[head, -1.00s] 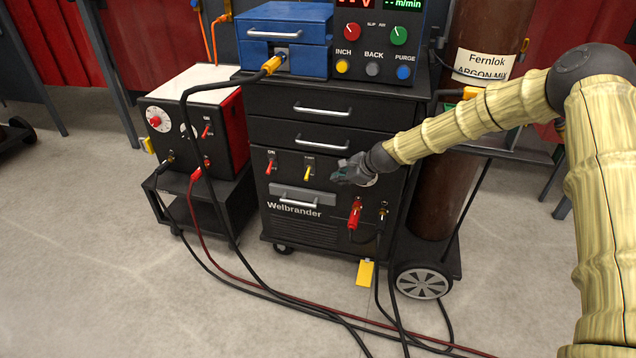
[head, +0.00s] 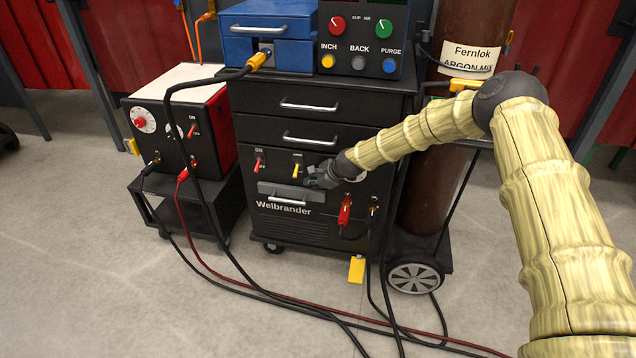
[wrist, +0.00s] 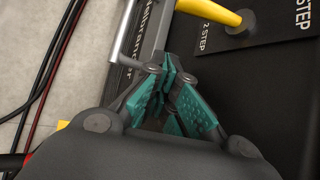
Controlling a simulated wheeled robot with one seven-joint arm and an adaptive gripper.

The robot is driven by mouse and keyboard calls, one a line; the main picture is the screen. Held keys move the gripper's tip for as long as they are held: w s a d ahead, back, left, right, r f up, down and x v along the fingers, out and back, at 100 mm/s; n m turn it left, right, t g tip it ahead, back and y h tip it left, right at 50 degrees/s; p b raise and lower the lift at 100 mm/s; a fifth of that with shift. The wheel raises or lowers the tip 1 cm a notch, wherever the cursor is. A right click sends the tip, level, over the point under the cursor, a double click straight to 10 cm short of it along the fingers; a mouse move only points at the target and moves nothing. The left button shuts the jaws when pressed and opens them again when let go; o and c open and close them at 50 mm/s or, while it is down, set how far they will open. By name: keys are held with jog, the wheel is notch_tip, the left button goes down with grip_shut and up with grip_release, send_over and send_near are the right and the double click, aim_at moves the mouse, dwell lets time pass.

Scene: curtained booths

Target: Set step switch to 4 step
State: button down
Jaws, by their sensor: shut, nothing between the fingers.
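The step switch (head: 297,171) is a yellow lever on the front panel of the black Welbrander welder (head: 330,222), right of a red ON lever. In the wrist view the yellow lever (wrist: 215,13) is at the top, on a dark label plate that reads "2 STEP" beside it and "STEP" farther right; the number before the second word is cut off. My gripper (head: 308,181) is shut and empty, just below and right of the lever. In the wrist view its teal fingers (wrist: 172,88) are together, apart from the lever.
A drawer with a silver handle (head: 283,198) lies just below the switch. A red ON lever (head: 257,165) is to the left, and a red cable plug (head: 345,210) is at lower right. Cables run across the floor in front. A gas cylinder (head: 433,182) stands at right.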

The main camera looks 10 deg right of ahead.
aim_at(296, 171)
jog(key=shift+s+a+r, duration=0.15)
jog(key=shift+a+r, duration=0.4)
jog(key=shift+r, duration=0.2)
jog(key=shift+s+a+r, duration=0.15)
jog(key=shift+a+r, duration=0.35)
jog(key=shift+r, duration=0.25)
jog(key=shift+a, duration=0.15)
